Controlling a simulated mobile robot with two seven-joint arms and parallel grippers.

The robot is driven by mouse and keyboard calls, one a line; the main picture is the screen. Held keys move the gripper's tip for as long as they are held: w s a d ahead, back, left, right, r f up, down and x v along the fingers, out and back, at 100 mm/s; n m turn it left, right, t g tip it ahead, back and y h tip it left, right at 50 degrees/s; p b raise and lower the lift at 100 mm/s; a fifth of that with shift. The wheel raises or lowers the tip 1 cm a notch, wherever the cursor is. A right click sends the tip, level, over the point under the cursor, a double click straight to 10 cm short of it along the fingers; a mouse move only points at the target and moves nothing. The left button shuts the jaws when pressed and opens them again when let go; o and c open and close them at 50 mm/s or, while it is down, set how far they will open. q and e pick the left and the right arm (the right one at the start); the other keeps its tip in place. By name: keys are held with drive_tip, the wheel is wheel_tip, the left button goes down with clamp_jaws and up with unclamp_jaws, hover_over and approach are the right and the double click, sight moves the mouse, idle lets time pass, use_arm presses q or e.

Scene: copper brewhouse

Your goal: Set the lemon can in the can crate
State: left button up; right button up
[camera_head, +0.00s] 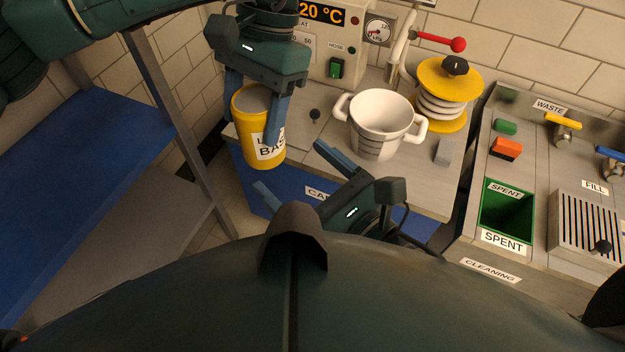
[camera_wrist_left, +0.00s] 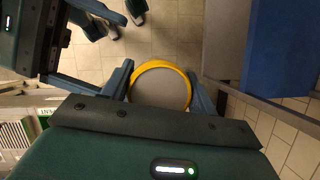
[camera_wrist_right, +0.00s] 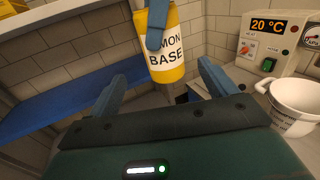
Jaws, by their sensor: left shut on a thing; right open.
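The lemon can is a yellow can (camera_head: 258,152) with a grey top and a white label; the right wrist view (camera_wrist_right: 168,62) shows "MON BASE" on it. My left gripper (camera_head: 258,108) is shut around its sides and holds it roughly upright, off the counter's left end. The left wrist view shows its round top (camera_wrist_left: 160,88) between the fingers. My right gripper (camera_head: 296,172) is open and empty, below and right of the can. A blue surface (camera_head: 262,190) under the counter edge has a label starting "CA", partly hidden by my right gripper; I cannot tell whether it is the can crate.
A white two-handled pot (camera_head: 380,112) stands on the counter, with a yellow-and-white stack (camera_head: 442,95) behind it. A green "SPENT" bin (camera_head: 507,214) is to the right. A blue shelf (camera_head: 80,165) with a metal post (camera_head: 180,120) stands at left.

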sight(258, 135)
drive_tip(key=x, duration=0.9)
drive_tip(key=shift+w+a, duration=0.2)
drive_tip(key=shift+s, duration=0.15)
drive_tip(key=c, duration=1.2)
use_arm(q)
drive_tip(key=o, duration=0.9)
drive_tip(key=shift+w, duration=0.1)
drive_tip(key=shift+c, duration=0.2)
use_arm(e)
drive_tip(key=shift+a+r, duration=0.1)
drive_tip(key=shift+c, duration=0.2)
use_arm(q)
drive_tip(key=o, duration=0.5)
